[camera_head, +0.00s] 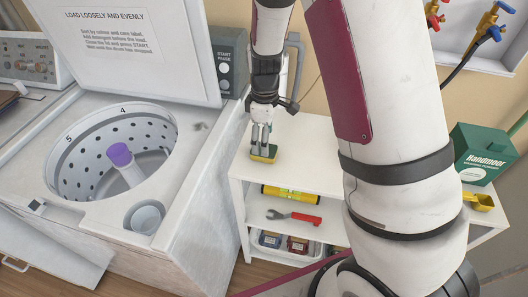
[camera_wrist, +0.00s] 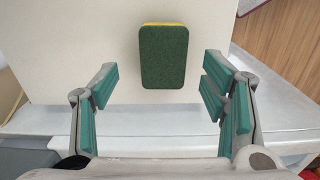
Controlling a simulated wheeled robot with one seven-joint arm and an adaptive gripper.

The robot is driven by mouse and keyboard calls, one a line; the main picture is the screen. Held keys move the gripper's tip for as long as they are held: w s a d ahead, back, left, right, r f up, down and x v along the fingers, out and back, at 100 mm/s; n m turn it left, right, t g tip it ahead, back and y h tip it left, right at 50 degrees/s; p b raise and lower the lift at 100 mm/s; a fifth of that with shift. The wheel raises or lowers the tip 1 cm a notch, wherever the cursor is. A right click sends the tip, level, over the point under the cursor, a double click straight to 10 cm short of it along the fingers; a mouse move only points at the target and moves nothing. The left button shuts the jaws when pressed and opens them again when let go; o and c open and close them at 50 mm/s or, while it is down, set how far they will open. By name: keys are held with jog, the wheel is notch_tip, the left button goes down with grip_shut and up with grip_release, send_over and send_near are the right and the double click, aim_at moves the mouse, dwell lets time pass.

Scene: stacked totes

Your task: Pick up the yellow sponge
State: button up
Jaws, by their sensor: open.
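The yellow sponge (camera_head: 264,154) lies on the top of a white shelf unit (camera_head: 305,145), near its left edge. In the wrist view the sponge (camera_wrist: 164,57) shows a dark green scouring face, with a thin yellow strip along its far edge. My gripper (camera_head: 262,147) points down at the sponge in the head view. In the wrist view my gripper (camera_wrist: 160,92) is open, its green-padded fingers spread left and right of the sponge with gaps on both sides. Nothing is between the fingers' pads except the view of the sponge. I cannot tell the exact height above it.
An open top-loading washer (camera_head: 190,185) stands left of the shelf. Lower shelves hold a yellow roll (camera_head: 290,194), a red-handled wrench (camera_head: 293,216) and small containers (camera_head: 270,239). The shelf top right of the sponge looks clear.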

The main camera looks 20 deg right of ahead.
jog(key=shift+s+a+f, duration=0.1)
jog(key=shift+a+f, duration=0.05)
jog(key=shift+f, duration=2.15)
jog(key=c, duration=0.8)
